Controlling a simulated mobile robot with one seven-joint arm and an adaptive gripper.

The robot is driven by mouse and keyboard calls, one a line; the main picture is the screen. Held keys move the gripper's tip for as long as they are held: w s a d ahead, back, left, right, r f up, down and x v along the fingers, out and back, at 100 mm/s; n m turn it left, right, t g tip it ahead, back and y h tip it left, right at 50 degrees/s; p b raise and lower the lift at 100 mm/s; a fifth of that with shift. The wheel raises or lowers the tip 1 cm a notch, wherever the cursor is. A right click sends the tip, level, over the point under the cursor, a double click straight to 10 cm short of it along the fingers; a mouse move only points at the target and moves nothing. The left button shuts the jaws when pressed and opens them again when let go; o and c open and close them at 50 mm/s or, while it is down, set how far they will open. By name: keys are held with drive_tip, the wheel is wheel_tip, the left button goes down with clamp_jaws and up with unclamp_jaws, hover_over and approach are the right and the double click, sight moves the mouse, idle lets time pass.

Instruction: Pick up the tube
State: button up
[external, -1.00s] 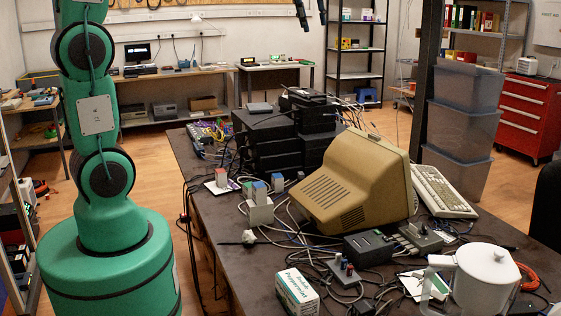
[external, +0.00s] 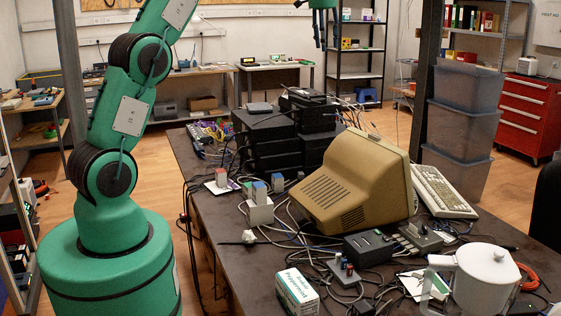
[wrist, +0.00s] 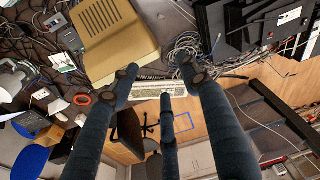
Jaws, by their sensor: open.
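I cannot clearly make out which thing is the tube. A small white object (external: 249,237) with a thin dark tip lies on the dark table near its left edge in the external view; its shape is too small to be sure of. My gripper (external: 326,42) is at the top of the external view, high above the far part of the table. In the wrist view its dark fingers (wrist: 160,78) are spread apart with nothing between them. The beige monitor (external: 350,185) shows below them at the upper left of the wrist view (wrist: 112,38).
The table (external: 215,262) is crowded with stacked black boxes (external: 275,140), cables, a keyboard (external: 442,192), a tea box (external: 297,291) and a white jug (external: 485,278). Grey bins (external: 463,125) stand beyond the table.

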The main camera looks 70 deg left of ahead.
drive_tip(key=w+a+f, duration=0.2)
drive_tip(key=a+f, duration=0.1)
drive_tip(key=a, duration=0.2)
wheel_tip(320, 180, down, 43)
drive_tip(key=shift+d, duration=0.2)
drive_tip(key=shift+f, duration=0.1)
drive_tip(key=shift+w+a+f+b, duration=0.1)
drive_tip(key=shift+w+f+b, duration=0.1)
drive_tip(key=shift+f, duration=1.2)
drive_tip(key=shift+w+a+f+b, duration=0.1)
drive_tip(key=shift+f+b, duration=0.1)
drive_tip(key=shift+f, duration=1.15)
drive_tip(key=shift+w+a+f+b, duration=0.1)
drive_tip(key=shift+w+f+b, duration=0.1)
drive_tip(key=shift+f, duration=1.2)
drive_tip(key=shift+w+a+f+b, duration=0.15)
drive_tip(key=shift+f+b, duration=0.15)
drive_tip(key=shift+f, duration=1)
drive_tip(key=shift+w+f+b, duration=0.1)
drive_tip(key=shift+f+b, duration=0.2)
drive_tip(key=shift+f, duration=1)
clamp_jaws()
